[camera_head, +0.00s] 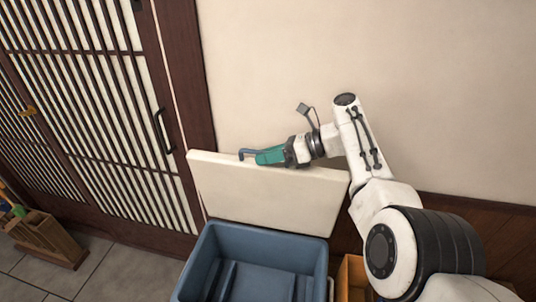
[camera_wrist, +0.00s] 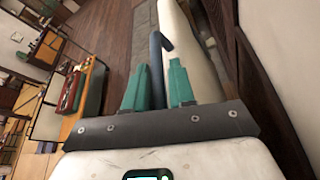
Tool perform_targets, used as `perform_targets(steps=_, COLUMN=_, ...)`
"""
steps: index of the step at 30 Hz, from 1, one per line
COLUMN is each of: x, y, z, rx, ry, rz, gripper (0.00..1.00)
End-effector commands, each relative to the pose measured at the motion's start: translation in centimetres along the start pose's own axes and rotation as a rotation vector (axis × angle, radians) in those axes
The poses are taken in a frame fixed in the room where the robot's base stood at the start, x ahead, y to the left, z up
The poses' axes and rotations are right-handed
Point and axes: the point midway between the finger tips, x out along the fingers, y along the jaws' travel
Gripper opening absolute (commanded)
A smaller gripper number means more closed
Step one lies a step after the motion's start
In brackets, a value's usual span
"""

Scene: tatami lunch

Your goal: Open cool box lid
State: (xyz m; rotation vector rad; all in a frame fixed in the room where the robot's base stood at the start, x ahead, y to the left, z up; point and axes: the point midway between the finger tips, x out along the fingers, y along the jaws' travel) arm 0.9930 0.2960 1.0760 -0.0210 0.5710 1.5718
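The blue cool box (camera_head: 262,243) stands on the floor at the lower middle of the head view, its inside open to view. Its cream lid (camera_head: 262,196) stands raised, nearly upright, at the back of the box; the lid's edge shows in the wrist view (camera_wrist: 187,50). A blue-grey handle (camera_head: 247,153) is at the lid's top edge. My gripper (camera_head: 262,156) is at that edge, level with the handle. In the wrist view the green fingers (camera_wrist: 159,74) are apart, with the handle (camera_wrist: 156,60) between them and a narrow gap on its right.
A slatted sliding door (camera_head: 100,110) stands at the left and a plain wall (camera_head: 400,60) lies behind. A wooden crate (camera_head: 48,238) stands on the floor at the left. An orange-brown box (camera_head: 353,277) is right of the cool box.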

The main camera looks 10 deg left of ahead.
Motion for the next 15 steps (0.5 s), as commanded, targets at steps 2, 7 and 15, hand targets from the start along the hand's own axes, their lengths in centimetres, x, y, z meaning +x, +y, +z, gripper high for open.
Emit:
perform_targets(steps=2, x=0.0, y=0.0, z=0.1, rx=-0.001, ry=-0.001, rz=0.000, gripper=0.24)
perform_targets(steps=7, x=-0.5, y=0.0, z=0.2, rx=-0.002, ry=-0.002, rz=0.000, gripper=0.24)
perform_targets(steps=15, x=-4.8, y=-0.1, z=0.3, rx=-0.002, ry=-0.004, rz=-0.004, gripper=0.24)
